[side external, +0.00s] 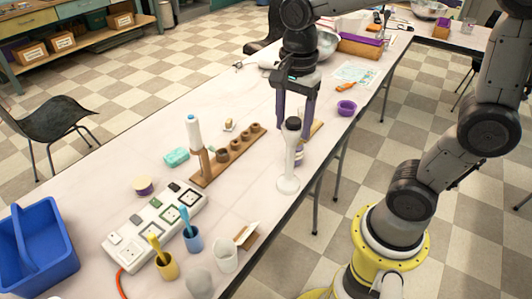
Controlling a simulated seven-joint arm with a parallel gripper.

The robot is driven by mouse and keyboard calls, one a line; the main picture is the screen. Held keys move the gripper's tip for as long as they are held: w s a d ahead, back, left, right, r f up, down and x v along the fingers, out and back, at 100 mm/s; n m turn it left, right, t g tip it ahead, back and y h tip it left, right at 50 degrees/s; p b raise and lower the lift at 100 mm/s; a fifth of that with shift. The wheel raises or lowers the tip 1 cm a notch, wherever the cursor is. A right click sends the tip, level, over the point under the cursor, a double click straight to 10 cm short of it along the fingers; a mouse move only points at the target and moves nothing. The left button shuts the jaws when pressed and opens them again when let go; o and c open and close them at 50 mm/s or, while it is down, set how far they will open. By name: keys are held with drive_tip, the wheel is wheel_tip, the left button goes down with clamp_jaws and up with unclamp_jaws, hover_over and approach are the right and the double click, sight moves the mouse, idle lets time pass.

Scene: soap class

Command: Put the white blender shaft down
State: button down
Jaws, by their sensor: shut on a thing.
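The white blender shaft (290,160) is upright near the right edge of the white table (240,100). It has a dark top and a flared white foot. My gripper (294,122) points down from above, with its purple fingers on either side of the dark top, shut on the shaft. The foot is at or very close to the table top; I cannot tell whether it touches.
A wooden rack (210,172) with round holders stands left of the shaft, near a teal soap (176,157). A power strip (155,228), a yellow cup (167,268), a blue cup (193,240) and a white cup (224,257) stand in front.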

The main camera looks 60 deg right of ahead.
drive_tip(key=shift+w+d+r+n, duration=0.25)
drive_tip(key=shift+w+d+n, duration=0.15)
drive_tip(key=shift+w, duration=0.15)
drive_tip(key=w+d, duration=0.4)
drive_tip(key=d, duration=0.5)
drive_tip(key=w+d+f, duration=0.4)
drive_tip(key=w+f, duration=0.8)
drive_tip(key=f, duration=0.1)
drive_tip(key=shift+w+f+m, duration=0.2)
drive_tip(key=shift+w+m, duration=0.2)
drive_tip(key=shift+c, duration=0.6)
unclamp_jaws()
drive_tip(key=shift+f, duration=0.2)
